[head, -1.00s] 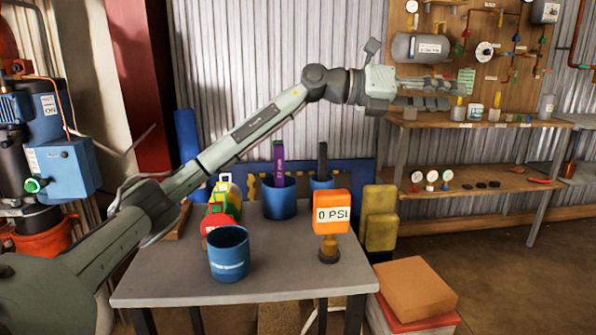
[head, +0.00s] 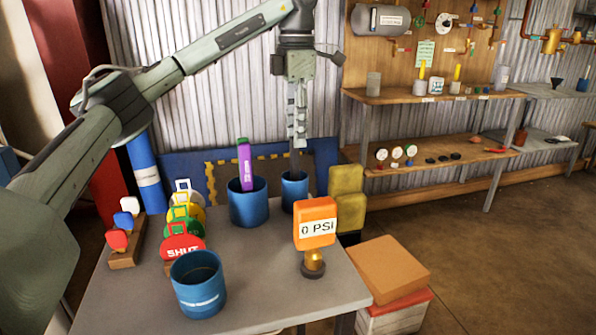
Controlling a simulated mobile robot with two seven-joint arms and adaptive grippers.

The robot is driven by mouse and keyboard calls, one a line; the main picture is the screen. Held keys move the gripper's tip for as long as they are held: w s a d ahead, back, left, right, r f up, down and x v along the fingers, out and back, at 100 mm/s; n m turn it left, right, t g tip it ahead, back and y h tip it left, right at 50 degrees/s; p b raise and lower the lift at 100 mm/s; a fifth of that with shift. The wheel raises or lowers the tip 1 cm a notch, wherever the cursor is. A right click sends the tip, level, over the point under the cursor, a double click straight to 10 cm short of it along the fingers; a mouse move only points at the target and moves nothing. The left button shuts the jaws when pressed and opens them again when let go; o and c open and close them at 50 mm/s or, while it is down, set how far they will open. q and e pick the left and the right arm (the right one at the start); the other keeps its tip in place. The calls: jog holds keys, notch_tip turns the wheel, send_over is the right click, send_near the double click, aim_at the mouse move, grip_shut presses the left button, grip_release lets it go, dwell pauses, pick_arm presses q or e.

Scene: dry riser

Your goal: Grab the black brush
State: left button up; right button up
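The black brush (head: 294,163) stands upright in the right-hand blue cup (head: 294,193) at the back of the grey table. Only a short dark length of its handle shows between the cup and my gripper. My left gripper (head: 298,138) points straight down over this cup, with its fingers at the upper part of the handle. I see the fingers nearly edge-on, so I cannot tell whether they are open or shut on it. My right gripper is not in view.
A blue cup (head: 249,207) with a purple-handled item (head: 245,165) stands just left. An empty blue cup (head: 198,290), coloured tags (head: 182,246) and an orange 0 PSI gauge (head: 316,226) stand nearer on the table (head: 258,290). Yellow blocks (head: 347,205) are to the right.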

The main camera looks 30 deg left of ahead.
aim_at(295, 158)
pick_arm(q)
jog(key=shift+w+a+f, duration=0.1)
jog(key=shift+a+f, duration=0.1)
jog(key=shift+f, duration=1.55)
jog(key=shift+w+a+f, duration=0.1)
jog(key=shift+a+f, duration=0.05)
jog(key=shift+f, duration=1.55)
grip_shut()
